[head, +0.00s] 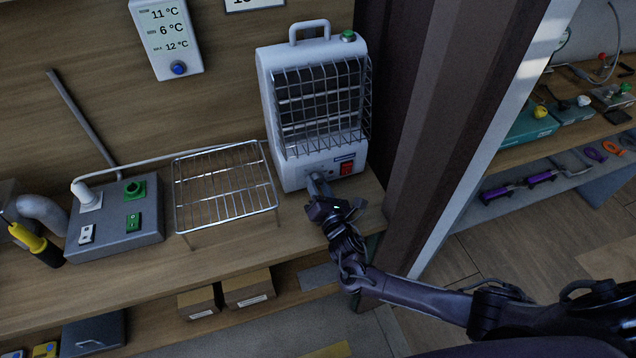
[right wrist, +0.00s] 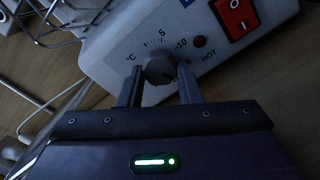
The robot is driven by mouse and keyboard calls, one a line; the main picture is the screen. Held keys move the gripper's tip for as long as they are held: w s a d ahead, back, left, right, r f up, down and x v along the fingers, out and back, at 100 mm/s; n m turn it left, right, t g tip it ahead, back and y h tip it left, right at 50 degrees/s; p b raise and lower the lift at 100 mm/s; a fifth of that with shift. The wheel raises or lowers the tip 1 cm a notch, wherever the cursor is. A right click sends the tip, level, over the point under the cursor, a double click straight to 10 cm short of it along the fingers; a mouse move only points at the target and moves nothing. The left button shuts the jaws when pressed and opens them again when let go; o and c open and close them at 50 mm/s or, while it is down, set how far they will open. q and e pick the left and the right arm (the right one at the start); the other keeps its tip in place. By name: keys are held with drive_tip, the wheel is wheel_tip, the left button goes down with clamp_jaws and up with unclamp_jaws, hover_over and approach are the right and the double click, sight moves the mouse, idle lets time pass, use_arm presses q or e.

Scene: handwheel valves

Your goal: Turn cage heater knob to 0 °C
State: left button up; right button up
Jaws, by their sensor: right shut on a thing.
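The white cage heater (head: 315,105) stands upright on the wooden bench, with a wire cage over its front and a handle on top. My right gripper (head: 322,190) is at the lower front of the heater. In the right wrist view its two fingers are on either side of the dark round knob (right wrist: 159,68), shut on it. The dial around the knob shows °C, 5, 10 and HOT; the rest of the scale and the knob's pointer are hard to read. A red rocker switch (right wrist: 236,12) is beside the dial. My left gripper is not in view.
A wire rack (head: 226,190) stands left of the heater, and a grey control box (head: 115,228) with a green knob is farther left. A wall display (head: 166,35) reads 11, 6 and 12 °C. A dark partition (head: 425,100) rises close to the heater's right.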

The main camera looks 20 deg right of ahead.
drive_tip(key=n+p, duration=0.1)
drive_tip(key=n, duration=0.2)
drive_tip(key=shift+n, duration=0.4)
drive_tip(key=n+p, duration=0.1)
drive_tip(key=n, duration=0.2)
drive_tip(key=shift+d+n+p, duration=0.15)
drive_tip(key=shift+n+p, duration=0.15)
drive_tip(key=n+p, duration=0.1)
drive_tip(key=n, duration=0.2)
drive_tip(key=shift+d+n, duration=0.1)
drive_tip(key=shift+n, duration=0.2)
drive_tip(key=n+p, duration=0.1)
drive_tip(key=n, duration=0.2)
drive_tip(key=shift+n+p, duration=0.3)
drive_tip(key=n, duration=0.2)
drive_tip(key=n+p, duration=0.1)
drive_tip(key=n, duration=0.1)
drive_tip(key=n+p, duration=0.1)
drive_tip(key=n, duration=0.1)
drive_tip(key=shift+d+r, duration=0.1)
drive_tip(key=shift+r, duration=0.15)
drive_tip(key=n+p, duration=0.1)
drive_tip(key=n, duration=0.3)
drive_tip(key=shift+n, duration=0.3)
drive_tip(key=shift+r+n+p, duration=0.1)
drive_tip(key=shift+n+p, duration=0.75)
drive_tip(key=shift+n, duration=1.25)
